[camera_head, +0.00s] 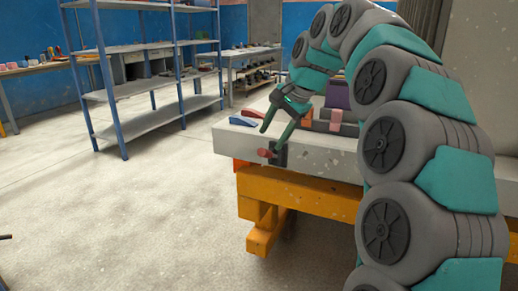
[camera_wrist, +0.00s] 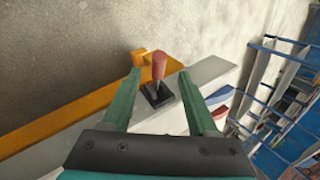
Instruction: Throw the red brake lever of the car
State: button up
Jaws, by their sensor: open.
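The red brake lever (camera_wrist: 159,66) stands up from a small black base (camera_wrist: 158,95) on the side of the pale grey panel mould car (camera_wrist: 205,78). In the wrist view the lever lies between the two green fingers of my gripper (camera_wrist: 158,80), with a gap on each side. My gripper is open and holds nothing. In the head view the red lever (camera_head: 265,153) sticks out to the left from the car's near side face, close to its left end. My gripper (camera_head: 277,128) is just above and beside it there. Whether a finger touches the lever cannot be told.
An orange beam frame (camera_head: 290,192) carries the car. Blue and red pieces (camera_head: 243,121) lie on the car top beside my gripper. A blue-post shelf rack (camera_head: 150,90) stands behind to the left. The grey floor (camera_head: 130,215) at left is clear.

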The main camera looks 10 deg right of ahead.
aim_at(263, 153)
jog(key=x, duration=0.7)
jog(key=shift+a+f+p, duration=0.1)
jog(key=shift+f+p, duration=0.2)
jog(key=shift+f, duration=0.05)
grip_shut()
dwell(1.1)
